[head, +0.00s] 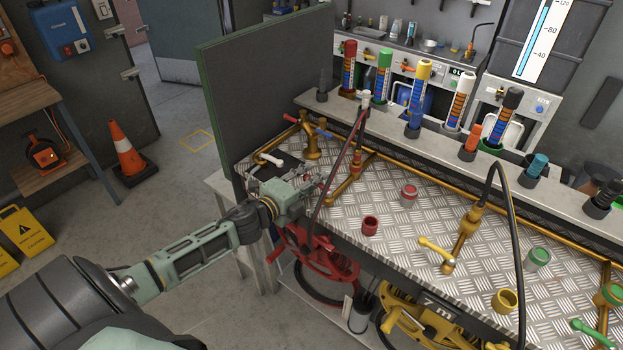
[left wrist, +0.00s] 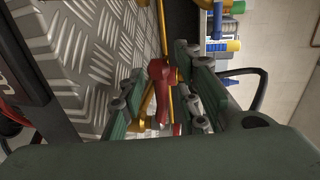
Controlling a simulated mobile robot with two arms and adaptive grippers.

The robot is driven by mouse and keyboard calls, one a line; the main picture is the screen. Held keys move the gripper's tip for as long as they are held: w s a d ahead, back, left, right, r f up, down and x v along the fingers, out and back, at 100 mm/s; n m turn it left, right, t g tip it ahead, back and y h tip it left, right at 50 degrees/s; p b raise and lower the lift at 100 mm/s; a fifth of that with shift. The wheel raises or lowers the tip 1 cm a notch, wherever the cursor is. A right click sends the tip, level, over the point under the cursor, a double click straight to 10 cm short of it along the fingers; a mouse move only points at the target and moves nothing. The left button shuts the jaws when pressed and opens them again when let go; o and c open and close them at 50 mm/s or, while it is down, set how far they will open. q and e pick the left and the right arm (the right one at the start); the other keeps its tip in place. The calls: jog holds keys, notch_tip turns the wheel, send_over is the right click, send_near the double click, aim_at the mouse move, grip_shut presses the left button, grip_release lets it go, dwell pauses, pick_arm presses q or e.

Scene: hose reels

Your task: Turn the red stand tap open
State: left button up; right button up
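The red stand tap (left wrist: 162,88) shows in the left wrist view as a red handle on a brass pipe. It lies between the two green fingers of my left gripper (left wrist: 158,70). The fingers stand apart on either side of the handle; whether either touches it I cannot tell. In the head view my left gripper (head: 308,182) is at the left end of the metal bench, above the red hose reel (head: 318,262), and mostly hides the red tap. My right gripper is not in view.
A yellow-handled tap (head: 437,252) stands on the tread-plate bench (head: 345,205), with a red cup (head: 370,226) nearby. A black hose (head: 334,165) hangs close beside my left gripper. A dark green-edged panel (head: 262,90) stands behind it. A traffic cone (head: 125,150) is on the floor.

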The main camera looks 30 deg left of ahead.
pick_arm(q)
jog(key=shift+w, duration=0.25)
jog(key=shift+c, duration=0.3)
grip_shut()
jog(key=shift+f, duration=0.1)
